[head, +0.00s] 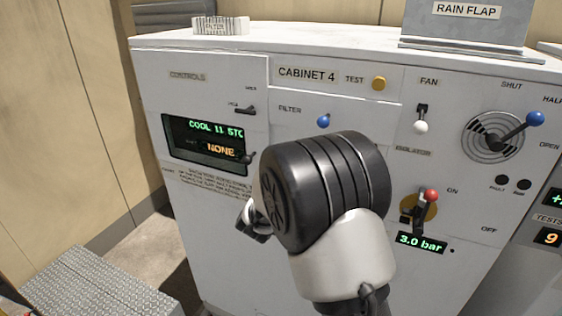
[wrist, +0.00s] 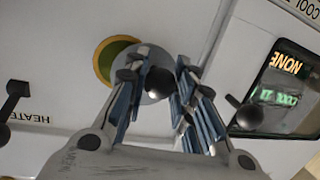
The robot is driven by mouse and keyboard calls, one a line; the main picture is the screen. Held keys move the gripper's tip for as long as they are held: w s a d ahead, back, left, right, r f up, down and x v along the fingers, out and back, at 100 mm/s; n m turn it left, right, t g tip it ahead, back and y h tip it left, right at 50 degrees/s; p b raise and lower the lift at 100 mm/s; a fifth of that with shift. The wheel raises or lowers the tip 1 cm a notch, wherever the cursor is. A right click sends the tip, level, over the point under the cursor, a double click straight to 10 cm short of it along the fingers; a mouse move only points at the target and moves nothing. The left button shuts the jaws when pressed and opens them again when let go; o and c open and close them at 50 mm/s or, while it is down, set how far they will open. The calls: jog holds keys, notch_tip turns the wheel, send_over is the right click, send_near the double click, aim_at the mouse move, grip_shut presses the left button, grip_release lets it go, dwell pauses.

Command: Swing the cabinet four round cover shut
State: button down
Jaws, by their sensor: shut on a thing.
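Cabinet four (head: 235,265) is a white unit that fills much of the head view. In the wrist view, a round grey cover (wrist: 148,97) with a black ball knob (wrist: 159,82) shows between my fingers. Beside it, to the left, part of a yellow-rimmed green round (wrist: 103,64) is exposed. My gripper (wrist: 160,88) is shut on the black knob. In the head view my gripper (head: 252,218) is partly seen at the left of my wrist, low on the cabinet front. The cover is hidden there behind my arm.
A small black lever (wrist: 249,116) stands close to my right finger beside the display (wrist: 285,85) in the wrist view. A heater lever (wrist: 14,98) is at the left. In the head view, the red-tipped isolator handle (head: 430,195) and blue filter knob (head: 323,121) stick out near my arm.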

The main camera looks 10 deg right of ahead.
jog(key=shift+s+d+f+n+g+h+p, duration=0.2)
jog(key=shift+s+d+n+p, duration=0.25)
jog(key=shift+n+p, duration=0.4)
jog(key=shift+s+d+f+n+g+h+p, duration=0.2)
jog(key=shift+d+n+p, duration=0.3)
jog(key=shift+n+p, duration=0.35)
jog(key=shift+s+d+f+n+g+h+p, duration=0.1)
jog(key=shift+s+d+n+g+p, duration=0.1)
jog(key=shift+s+d+n+p, duration=0.45)
jog(key=shift+w+a+n, duration=0.15)
jog(key=shift+w+n, duration=0.1)
jog(key=c, duration=1.3)
grip_release()
jog(key=v, duration=1.2)
